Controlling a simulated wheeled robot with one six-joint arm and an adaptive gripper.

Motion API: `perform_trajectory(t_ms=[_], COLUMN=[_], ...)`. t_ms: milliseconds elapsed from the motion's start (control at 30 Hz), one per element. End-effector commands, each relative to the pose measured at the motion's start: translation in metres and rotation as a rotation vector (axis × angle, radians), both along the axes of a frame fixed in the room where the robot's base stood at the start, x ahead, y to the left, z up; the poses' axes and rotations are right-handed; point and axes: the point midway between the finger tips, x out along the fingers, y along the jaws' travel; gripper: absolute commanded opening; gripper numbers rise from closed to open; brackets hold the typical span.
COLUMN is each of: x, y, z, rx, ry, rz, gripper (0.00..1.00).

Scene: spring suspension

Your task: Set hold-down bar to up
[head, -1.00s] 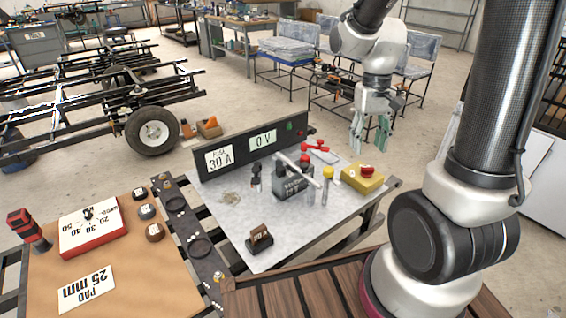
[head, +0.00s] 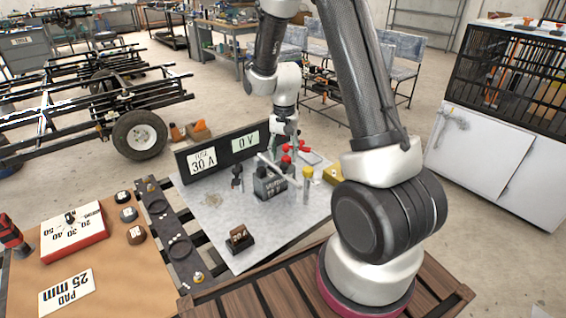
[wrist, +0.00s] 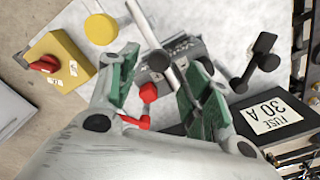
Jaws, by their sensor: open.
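The hold-down bar (head: 277,170) is a thin silver rod that runs slantwise across the top of the dark grey battery (head: 270,188). In the wrist view the bar (wrist: 146,28) comes down from the top edge toward the space between my fingers, over the battery (wrist: 188,48). My gripper (wrist: 165,62) is open, with green pads on both fingers. It is above the battery's back side, and I see nothing held. In the head view my gripper (head: 284,140) is partly hidden. Whether a finger touches the bar I cannot tell.
A yellow-topped post (head: 308,172) stands right of the battery. The fuse panel (head: 222,155) stands behind.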

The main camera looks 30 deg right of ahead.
Motion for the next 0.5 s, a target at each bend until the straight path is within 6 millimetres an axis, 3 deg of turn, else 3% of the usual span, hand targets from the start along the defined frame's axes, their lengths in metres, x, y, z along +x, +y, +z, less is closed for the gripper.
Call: perform_trajectory(t_ms=[200, 500], x=[-0.001, 0.000], y=[0.000, 0.000], z=[-0.033, -0.042], rx=[0.000, 0.000], ry=[0.004, 0.000], rz=[0.001, 0.002], gripper=[0.49, 0.49])
